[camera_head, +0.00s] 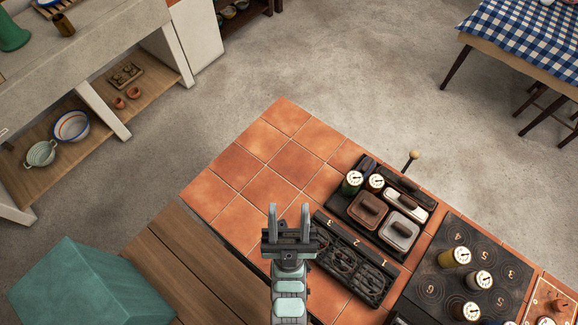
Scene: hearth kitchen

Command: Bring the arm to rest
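My gripper (288,222) is at the lower middle of the head view, above the terracotta-tiled counter (268,188). Its two grey fingers point away from me and stand apart with a clear gap. Nothing shows between them. My arm comes up from the bottom edge of the view. The gripper's height above the tiles is hard to tell.
Right of the gripper are a numbered black rack (347,262), a black tray (349,205) with canisters and lidded boxes, and a dark hob (446,285) with several canisters. A teal box (90,285) is lower left. The tiles at the upper left are clear.

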